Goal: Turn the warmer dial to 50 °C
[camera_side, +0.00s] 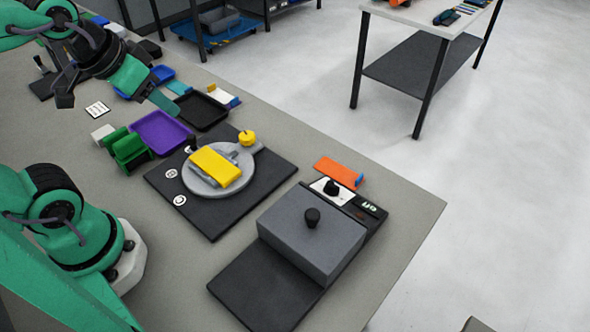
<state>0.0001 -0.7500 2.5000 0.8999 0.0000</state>
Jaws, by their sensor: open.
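The warmer is a grey box (300,245) with a round black knob on its lid, at the lower right of the bench on a dark base plate (258,295). Its dial (332,188) is a small black knob on a white panel (319,186) behind the box. The dial's pointer cannot be made out. My gripper (160,102) is open at the upper left, above the bench near the trays. It is far from the dial and holds nothing that I can see.
A dark mat (214,225) holds a grey round plate with a yellow block (216,167) and yellow knob (247,138). A purple tray (160,133), black tray (202,111) and green holder (129,150) stand nearby. An orange block (338,171) lies behind the dial. The bench's right edge is close.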

